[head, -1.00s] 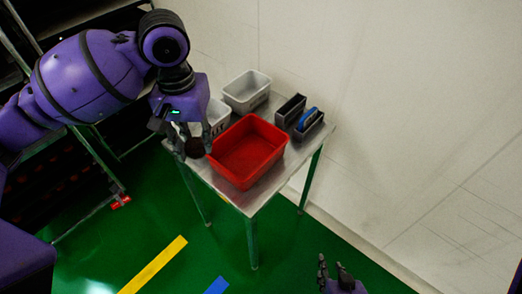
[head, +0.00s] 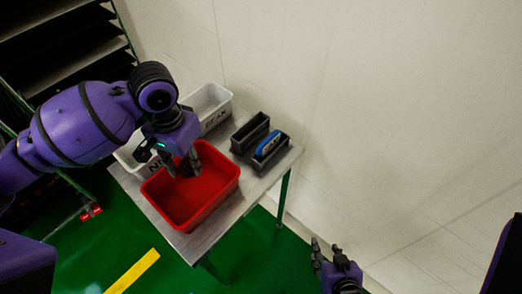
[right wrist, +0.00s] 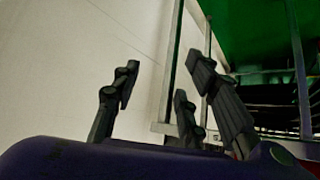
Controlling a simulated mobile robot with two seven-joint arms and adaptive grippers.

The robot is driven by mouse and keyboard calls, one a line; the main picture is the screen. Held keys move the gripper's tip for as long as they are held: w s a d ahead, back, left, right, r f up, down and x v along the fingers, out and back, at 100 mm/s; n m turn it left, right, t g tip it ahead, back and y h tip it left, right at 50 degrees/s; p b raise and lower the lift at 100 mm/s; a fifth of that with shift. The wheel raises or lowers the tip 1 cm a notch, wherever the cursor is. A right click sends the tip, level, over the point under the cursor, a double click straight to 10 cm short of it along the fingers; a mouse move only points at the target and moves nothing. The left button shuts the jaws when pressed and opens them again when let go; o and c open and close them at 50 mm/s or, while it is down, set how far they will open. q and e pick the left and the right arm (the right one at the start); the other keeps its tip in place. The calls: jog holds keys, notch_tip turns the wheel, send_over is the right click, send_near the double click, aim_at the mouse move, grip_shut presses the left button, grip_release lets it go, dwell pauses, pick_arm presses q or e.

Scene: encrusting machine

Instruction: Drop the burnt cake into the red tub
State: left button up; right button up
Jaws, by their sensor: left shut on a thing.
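The red tub (head: 216,199) stands on the metal table, with its open top facing up. My left gripper (head: 186,166) is over the tub, fingers pointing down. It is shut on the burnt cake (head: 184,171), a small dark shape between the fingers, mostly hidden by them. I cannot tell its exact height above the tub's floor. The visible tub floor is bare. My right gripper (head: 326,256) is low in the head view, away from the table. In the right wrist view its fingers (right wrist: 165,95) are spread apart with nothing between them.
The metal table (head: 249,197) has green legs and stands near a pale wall. A white bin (head: 212,108) and another labelled white bin (head: 130,155) stand behind the tub. Dark holders (head: 250,134) sit on the right, one with a blue item (head: 268,145).

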pick_arm(q)
jog(key=shift+a+f+m, duration=0.35)
jog(key=shift+a+m, duration=0.2)
jog(key=shift+m, duration=0.65)
jog(key=m, duration=0.1)
jog(key=a+m, duration=0.1)
jog(key=r+m, duration=0.1)
jog(key=shift+s+a, duration=0.25)
jog(key=shift+w+r+m, duration=0.25)
jog(key=shift+m, duration=0.55)
jog(key=shift+f+b, duration=0.55)
jog(key=shift+f, duration=0.05)
notch_tip(320, 180, down, 4)
jog(key=b, duration=0.2)
jog(key=shift+b, duration=0.3)
jog(key=shift+f+b, duration=0.25)
jog(key=shift+b, duration=0.05)
jog(key=o, duration=1.2)
pick_arm(e)
jog(key=shift+g, duration=0.3)
jog(key=s+f, duration=0.2)
jog(key=f, duration=0.1)
jog(key=s+f, duration=0.1)
jog(key=shift+s+d+f, duration=0.15)
jog(key=shift+s+d, duration=0.05)
jog(key=shift+d, duration=0.1)
